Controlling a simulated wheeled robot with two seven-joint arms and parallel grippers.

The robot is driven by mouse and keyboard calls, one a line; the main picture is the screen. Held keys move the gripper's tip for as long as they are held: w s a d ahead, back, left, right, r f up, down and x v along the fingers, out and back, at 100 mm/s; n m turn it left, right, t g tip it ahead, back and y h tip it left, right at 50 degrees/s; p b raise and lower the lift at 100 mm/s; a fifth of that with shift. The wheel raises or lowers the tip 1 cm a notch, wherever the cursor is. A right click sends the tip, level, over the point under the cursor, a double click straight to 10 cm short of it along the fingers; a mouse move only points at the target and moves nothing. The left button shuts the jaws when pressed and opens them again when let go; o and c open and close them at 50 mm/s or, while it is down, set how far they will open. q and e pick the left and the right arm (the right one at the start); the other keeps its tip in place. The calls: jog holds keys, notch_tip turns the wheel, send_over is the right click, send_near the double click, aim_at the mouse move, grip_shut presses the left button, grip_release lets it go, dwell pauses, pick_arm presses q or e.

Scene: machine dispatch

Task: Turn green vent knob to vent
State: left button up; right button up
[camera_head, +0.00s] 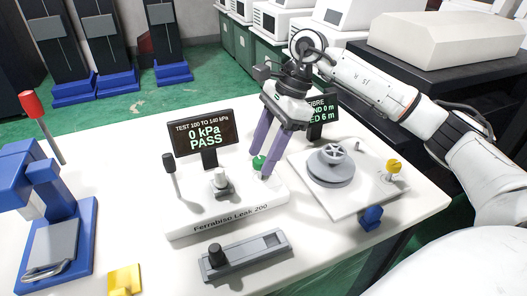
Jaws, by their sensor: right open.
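The green vent knob (259,162) sits at the right end of the white Ferrabiso Leak 200 base (228,208). My right gripper (263,160) comes down over it from above, with its two purple fingers apart and the knob low between or just beside the fingertips. I cannot tell whether a finger touches it. The base's screen (205,134) reads "TEST 100 TO 140 kPa", "0 kPa" and "PASS". My left gripper is not in view.
A dark lever (170,167) and a light-coloured fitting (221,183) stand on the same base. To the right, a white plate carries a grey spool (331,167) and a yellow knob (394,167). A grey slider box (245,256) lies in front. A blue press (70,240) stands at left.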

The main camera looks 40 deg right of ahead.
jog(key=w+v, duration=0.1)
jog(key=v, duration=0.9)
jog(key=shift+s, duration=0.5)
